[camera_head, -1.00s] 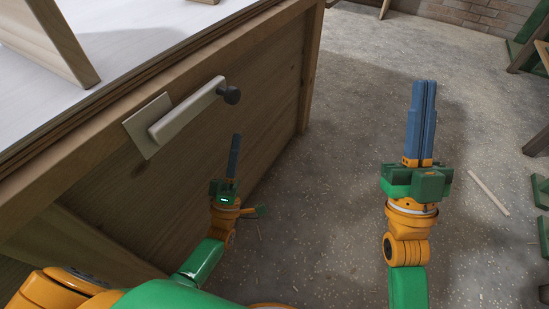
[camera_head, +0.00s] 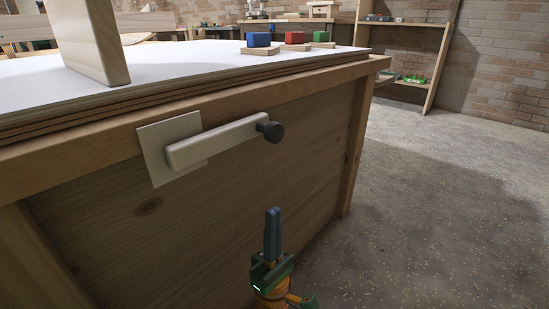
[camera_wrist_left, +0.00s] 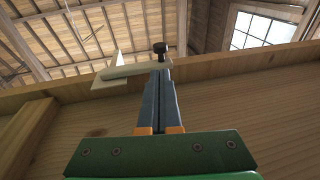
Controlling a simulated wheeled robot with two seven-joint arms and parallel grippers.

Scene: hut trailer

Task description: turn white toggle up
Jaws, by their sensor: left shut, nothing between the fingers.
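The white toggle (camera_head: 217,143) is a long lever on a square pale plate (camera_head: 160,150), fixed to the wooden side of the bench. It points right and slightly up, with a dark round knob (camera_head: 270,131) at its free end. My left gripper (camera_head: 273,212) is below the knob, apart from it, with its blue-grey fingers pointing up and shut. In the left wrist view the toggle (camera_wrist_left: 130,71) and knob (camera_wrist_left: 159,48) show beyond the fingertips (camera_wrist_left: 160,72). My right gripper is out of view.
The bench top (camera_head: 200,66) is above the toggle and carries an upright wooden board (camera_head: 88,40) and blue (camera_head: 258,40), red (camera_head: 294,38) and green (camera_head: 321,37) blocks on wooden bases. Shelves (camera_head: 405,50) stand at the back. The floor (camera_head: 440,200) at right is clear.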

